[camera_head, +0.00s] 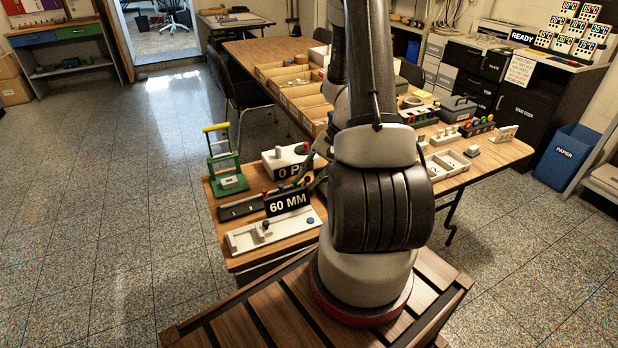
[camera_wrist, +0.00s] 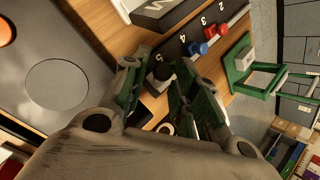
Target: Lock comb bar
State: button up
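The comb bar is a long dark bar (camera_wrist: 233,9) with the numbers 2 to 5 on it, running diagonally in the wrist view. A blue peg (camera_wrist: 198,48) and a red peg (camera_wrist: 211,31) stand on it.
A 60 MM sign (camera_head: 288,203) stands in front of the bar. A white fixture (camera_head: 285,236) lies nearer. A white box (camera_head: 279,160) stands behind, and a green frame (camera_head: 222,160) at the back left. Open trays (camera_head: 303,101) stand on the table beyond.

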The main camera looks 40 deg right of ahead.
jog(key=shift+a+f, duration=0.2)
jog(key=shift+f, duration=0.1)
grip_shut()
